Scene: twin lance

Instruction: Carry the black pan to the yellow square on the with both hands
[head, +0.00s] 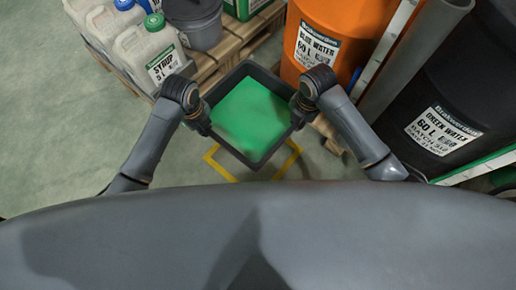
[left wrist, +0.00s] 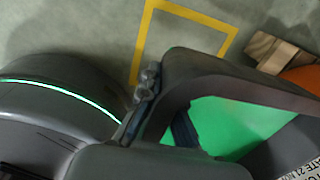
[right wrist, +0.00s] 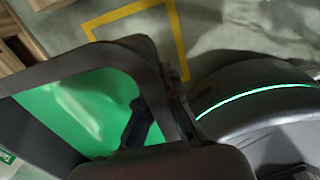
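The black pan (head: 231,151) is a square tray with a bright green inside; I cannot tell if that is liquid. In the head view it is held between my arms, one corner toward me. My left gripper (head: 205,122) is shut on its left wall, one finger inside and one outside, as the left wrist view (left wrist: 163,110) shows. My right gripper (head: 298,112) is shut on the right wall in the same way, seen in the right wrist view (right wrist: 156,108). The yellow square (head: 222,170) is an outline on the floor, partly hidden under the pan's near side.
A pallet with white syrup jugs (head: 147,52) and a grey bucket (head: 196,25) stands at upper left. An orange barrel (head: 325,35) is close behind the pan's right side. A black barrel (head: 450,90) stands at right. The floor at left is clear.

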